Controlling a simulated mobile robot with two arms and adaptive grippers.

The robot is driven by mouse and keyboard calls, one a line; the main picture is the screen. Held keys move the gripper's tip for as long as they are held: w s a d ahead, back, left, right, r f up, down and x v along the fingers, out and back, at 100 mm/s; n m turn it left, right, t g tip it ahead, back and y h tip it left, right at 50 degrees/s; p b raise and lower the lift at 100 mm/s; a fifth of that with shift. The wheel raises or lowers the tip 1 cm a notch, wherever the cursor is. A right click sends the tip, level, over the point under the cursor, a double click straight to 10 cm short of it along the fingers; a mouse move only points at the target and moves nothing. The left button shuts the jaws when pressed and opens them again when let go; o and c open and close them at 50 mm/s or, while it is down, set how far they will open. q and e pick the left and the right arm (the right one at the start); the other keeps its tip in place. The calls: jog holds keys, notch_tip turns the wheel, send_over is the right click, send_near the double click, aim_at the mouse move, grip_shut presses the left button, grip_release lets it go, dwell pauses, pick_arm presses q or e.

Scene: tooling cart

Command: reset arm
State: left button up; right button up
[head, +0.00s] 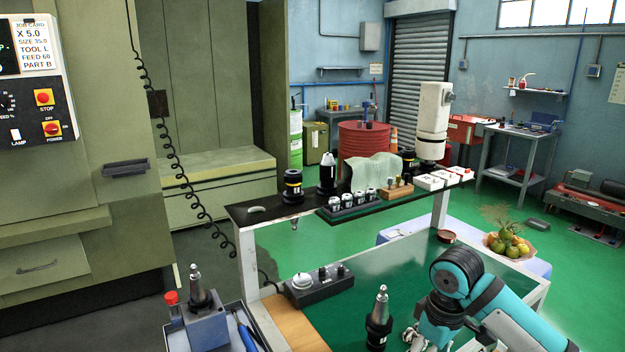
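My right arm, teal and black, comes in from the lower right in the head view. Its gripper (428,338) hangs low at the bottom edge, over the green cart top (300,325). The fingers are partly cut off by the frame and partly hidden by the arm, so their opening is unclear. A black tool holder with a metal tip (378,322) stands upright just left of this gripper, with a small gap seen between them. My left gripper is out of view.
A black control box (319,287) sits left on the cart. A raised shelf (258,212) bears tool holders, collets and a white device (433,122). A fruit plate (510,246) is right.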

jog(key=s+a+f+t+y, duration=0.2)
jog(key=s+a+f+y, duration=0.1)
jog(key=s+a+f, duration=0.8)
jog(key=s+d+f+m+t+h, duration=0.1)
jog(key=s+d+f+m+h, duration=0.15)
jog(key=s+d, duration=0.4)
jog(key=s+d+f+m+h, duration=0.1)
jog(key=s+d+f+m, duration=0.15)
jog(key=s, duration=0.75)
notch_tip(320, 180, down, 25)
jog(key=g, duration=0.1)
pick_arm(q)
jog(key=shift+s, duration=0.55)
pick_arm(e)
jog(key=s+d+f, duration=0.2)
jog(key=s+f, duration=0.6)
jog(key=s, duration=0.1)
jog(key=s+d+f+g, duration=0.1)
jog(key=s+f, duration=0.7)
jog(key=shift+s+d+f, duration=0.2)
jog(key=shift+s+d, duration=0.15)
